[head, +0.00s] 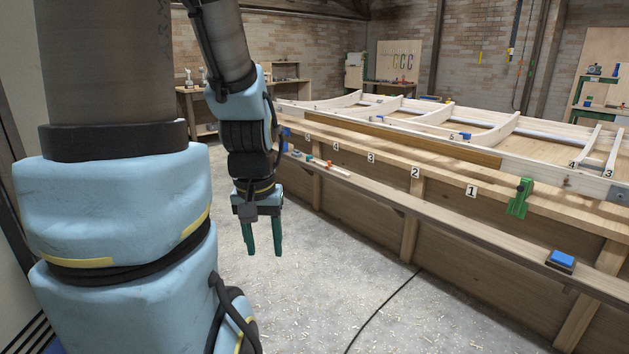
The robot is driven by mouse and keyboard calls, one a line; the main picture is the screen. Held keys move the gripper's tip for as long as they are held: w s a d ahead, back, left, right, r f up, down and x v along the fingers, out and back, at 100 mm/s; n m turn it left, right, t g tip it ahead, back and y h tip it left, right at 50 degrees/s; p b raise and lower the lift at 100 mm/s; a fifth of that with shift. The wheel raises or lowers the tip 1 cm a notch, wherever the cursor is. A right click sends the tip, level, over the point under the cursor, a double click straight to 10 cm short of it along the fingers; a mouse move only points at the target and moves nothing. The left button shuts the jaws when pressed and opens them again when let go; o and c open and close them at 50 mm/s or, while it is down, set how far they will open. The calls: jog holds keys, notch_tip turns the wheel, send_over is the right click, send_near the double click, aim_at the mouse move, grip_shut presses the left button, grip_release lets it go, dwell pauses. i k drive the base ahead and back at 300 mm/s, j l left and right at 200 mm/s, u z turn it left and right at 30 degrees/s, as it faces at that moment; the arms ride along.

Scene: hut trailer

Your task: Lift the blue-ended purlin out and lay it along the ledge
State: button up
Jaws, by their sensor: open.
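My gripper (263,250) points straight down over the floor, left of the long workbench. Its two green fingers are apart with nothing between them. A narrow wooden ledge (470,225) runs along the front of the bench below its top. Small pieces with coloured ends (318,162) lie at the ledge's far left end, close to my arm; they are too small to make out well. A long brown wooden strip (400,138) lies along the bench top beside the pale frame. I cannot tell which piece is the blue-ended purlin.
The pale curved-rib frame (435,118) covers the bench top. A green clamp (519,198) grips the front edge, and a blue-topped block (561,260) sits on the ledge at right. Number labels line the bench edge. A black cable (380,308) crosses the open floor.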

aim_at(466, 136)
jog(key=i+j+z, duration=0.1)
jog(key=i, duration=0.4)
jog(key=i+j, duration=0.1)
jog(key=i, duration=0.45)
jog(key=i+j+z, duration=0.15)
jog(key=i, duration=0.35)
